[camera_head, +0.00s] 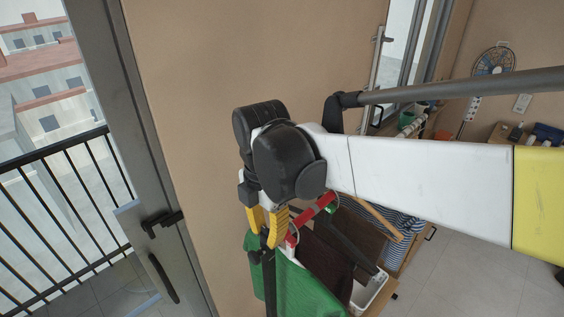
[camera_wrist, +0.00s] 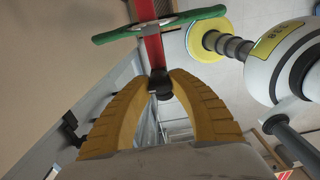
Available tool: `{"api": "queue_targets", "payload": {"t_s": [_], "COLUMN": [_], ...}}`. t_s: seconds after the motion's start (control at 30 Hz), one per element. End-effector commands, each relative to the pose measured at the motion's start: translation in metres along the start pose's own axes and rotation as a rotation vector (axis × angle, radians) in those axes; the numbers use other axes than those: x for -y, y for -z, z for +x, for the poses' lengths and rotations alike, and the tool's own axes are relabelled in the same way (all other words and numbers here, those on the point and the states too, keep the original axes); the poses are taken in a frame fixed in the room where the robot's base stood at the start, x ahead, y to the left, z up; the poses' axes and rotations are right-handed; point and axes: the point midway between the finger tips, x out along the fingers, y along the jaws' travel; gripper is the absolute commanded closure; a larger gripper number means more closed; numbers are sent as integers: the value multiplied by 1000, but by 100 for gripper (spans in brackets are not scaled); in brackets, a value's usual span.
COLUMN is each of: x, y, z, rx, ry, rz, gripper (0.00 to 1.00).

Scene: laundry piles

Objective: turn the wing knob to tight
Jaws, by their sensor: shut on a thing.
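My gripper (camera_head: 266,232) has yellow ribbed fingers and points down beside the tan wall. In the wrist view my gripper (camera_wrist: 160,78) has both fingertips closed in on a small dark piece, which looks like the wing knob (camera_wrist: 160,83). The knob sits at the end of a red bar (camera_wrist: 153,48), with a green bar (camera_wrist: 160,25) crossing beyond it. In the head view the fingers and my arm hide most of the knob, so its wing angle cannot be told. A dark upright post (camera_head: 270,285) stands below the fingers.
Green cloth (camera_head: 305,292) hangs below the gripper, beside dark brown cloth (camera_head: 325,262) and a white basket (camera_head: 371,292). A glass door with a black handle (camera_head: 162,222) and a balcony railing are at left. Grey floor is clear at lower right.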

Motion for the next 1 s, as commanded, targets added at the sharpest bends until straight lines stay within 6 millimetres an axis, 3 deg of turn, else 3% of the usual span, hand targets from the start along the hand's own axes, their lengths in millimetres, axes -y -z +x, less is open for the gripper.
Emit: {"api": "queue_targets", "payload": {"t_s": [0.6,0.63,0.7,1.0], "x": [0,0,0,0], "y": [0,0,0,0], "z": [0,0,0,-1], "rx": [0,0,0,0], "ry": [0,0,0,0], "rz": [-38,-38,-38,-37], "gripper": [100,67,51,51]}}
